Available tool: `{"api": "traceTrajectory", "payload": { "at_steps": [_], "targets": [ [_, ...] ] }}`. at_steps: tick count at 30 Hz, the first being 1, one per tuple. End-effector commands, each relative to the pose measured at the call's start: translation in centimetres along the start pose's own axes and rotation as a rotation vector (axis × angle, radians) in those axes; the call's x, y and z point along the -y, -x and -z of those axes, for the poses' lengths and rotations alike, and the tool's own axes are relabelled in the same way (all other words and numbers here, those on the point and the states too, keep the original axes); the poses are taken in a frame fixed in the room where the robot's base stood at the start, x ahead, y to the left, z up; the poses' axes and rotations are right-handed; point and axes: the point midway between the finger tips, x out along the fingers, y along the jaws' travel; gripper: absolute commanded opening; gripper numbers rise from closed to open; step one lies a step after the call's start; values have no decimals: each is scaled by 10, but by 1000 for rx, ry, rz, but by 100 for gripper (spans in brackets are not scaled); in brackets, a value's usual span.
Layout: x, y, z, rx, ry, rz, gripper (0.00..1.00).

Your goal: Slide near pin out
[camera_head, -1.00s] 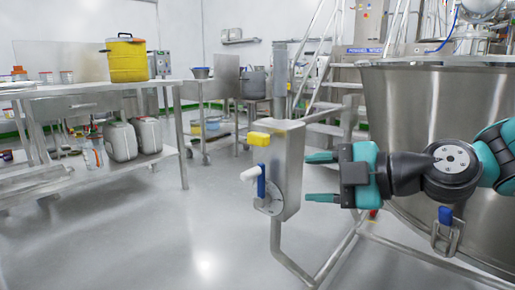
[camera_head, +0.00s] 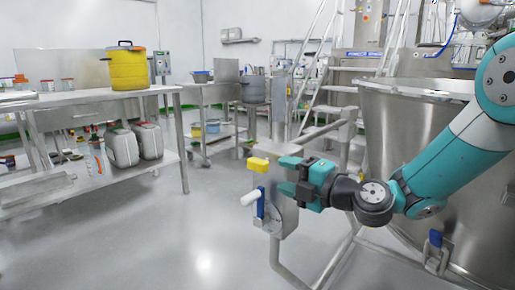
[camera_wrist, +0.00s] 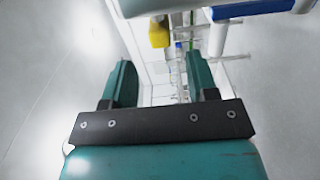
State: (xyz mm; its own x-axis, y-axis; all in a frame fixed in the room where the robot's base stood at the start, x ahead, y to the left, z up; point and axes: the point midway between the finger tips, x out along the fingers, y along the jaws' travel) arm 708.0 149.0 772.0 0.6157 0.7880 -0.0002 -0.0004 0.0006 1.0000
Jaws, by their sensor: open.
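A steel box (camera_head: 282,220) on a tubular frame stands at centre in the head view. It carries a yellow block-shaped handle (camera_head: 258,164), a white bar handle (camera_head: 250,197) and an upright blue grip (camera_head: 260,203). Another blue-topped pin (camera_head: 436,238) sits in a bracket low on the right. I cannot tell for certain which is the near pin. My gripper (camera_head: 285,174) is open and empty, its fingers pointing left across the box and hiding much of it.
A large steel vessel (camera_head: 395,125) stands close on the right, with steps and rails behind. A steel table (camera_head: 100,95) with a yellow container (camera_head: 127,68) is at left, canisters (camera_head: 122,146) on its lower shelf. The floor (camera_head: 150,240) at front left is clear.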

Motion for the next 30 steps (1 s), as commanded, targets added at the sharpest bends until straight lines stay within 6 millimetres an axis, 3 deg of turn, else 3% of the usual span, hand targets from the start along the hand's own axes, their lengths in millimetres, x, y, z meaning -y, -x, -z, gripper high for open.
{"api": "traceTrajectory", "payload": {
  "at_steps": [1,16,30],
  "targets": [
    [-8,-8,0,-3,-2,2,53],
    [-6,-73,0,-2,-1,0,53],
    [0,-87,0,-1,-1,0,53]
  ]
}}
